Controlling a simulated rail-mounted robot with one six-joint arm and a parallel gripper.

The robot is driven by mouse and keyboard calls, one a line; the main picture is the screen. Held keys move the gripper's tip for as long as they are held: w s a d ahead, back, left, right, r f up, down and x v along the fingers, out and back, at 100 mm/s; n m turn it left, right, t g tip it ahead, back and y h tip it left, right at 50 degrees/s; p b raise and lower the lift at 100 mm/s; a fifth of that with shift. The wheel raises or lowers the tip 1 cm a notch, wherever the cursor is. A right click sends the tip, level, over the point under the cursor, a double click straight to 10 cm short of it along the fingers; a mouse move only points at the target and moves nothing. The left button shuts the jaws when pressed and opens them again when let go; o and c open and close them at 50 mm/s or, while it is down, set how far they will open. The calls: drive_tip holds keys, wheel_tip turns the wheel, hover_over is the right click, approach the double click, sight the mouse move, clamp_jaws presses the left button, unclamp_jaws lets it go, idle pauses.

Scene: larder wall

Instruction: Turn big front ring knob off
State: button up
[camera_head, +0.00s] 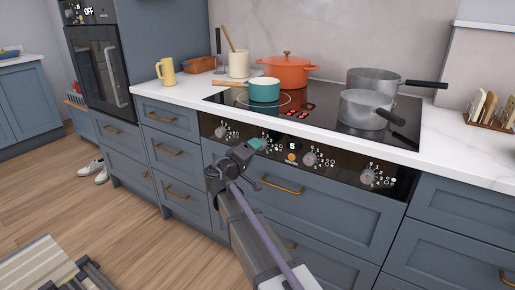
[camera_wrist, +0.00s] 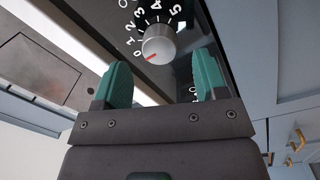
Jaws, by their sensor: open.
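A grey round knob (camera_wrist: 160,45) with a red mark sits on the black control panel, just beyond my fingertips in the wrist view. Its red mark points to the lower left, near the 0 of the printed scale. My gripper (camera_wrist: 163,75) is open, its two teal fingers apart, with the knob ahead of the gap and nothing held. In the head view, my gripper (camera_head: 254,144) is at the black control panel (camera_head: 340,166), near the second knob position from the left, and covers part of it. Other knobs show: far left (camera_head: 221,132), right of the display (camera_head: 310,158) and far right (camera_head: 368,177).
Above the panel is the black hob (camera_head: 318,125) with a teal pan (camera_head: 264,89), an orange pot (camera_head: 286,72) and two grey pans (camera_head: 367,109). Drawers with brass handles (camera_head: 282,188) lie below.

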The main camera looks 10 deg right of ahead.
drive_tip(key=v, duration=0.7)
drive_tip(key=shift+s+a, duration=0.1)
drive_tip(key=s+d+f+m+g+y, duration=0.1)
drive_tip(key=s+d+f+g+y, duration=0.35)
drive_tip(key=s+f+g, duration=0.55)
drive_tip(key=s+d+f+m+g+y, duration=0.1)
drive_tip(key=s+f+y, duration=0.3)
drive_tip(key=s, duration=0.4)
drive_tip(key=s+f+m+g+y, duration=0.1)
drive_tip(key=s+f+g+y, duration=0.1)
drive_tip(key=s+f+y, duration=0.45)
wheel_tip(320, 180, up, 34)
drive_tip(key=d+h+p, duration=0.1)
drive_tip(key=d+p, duration=0.1)
drive_tip(key=p, duration=2.8)
drive_tip(key=shift+s+m+h+p, duration=0.3)
drive_tip(key=shift+s+p, duration=0.1)
drive_tip(key=shift+s, duration=0.05)
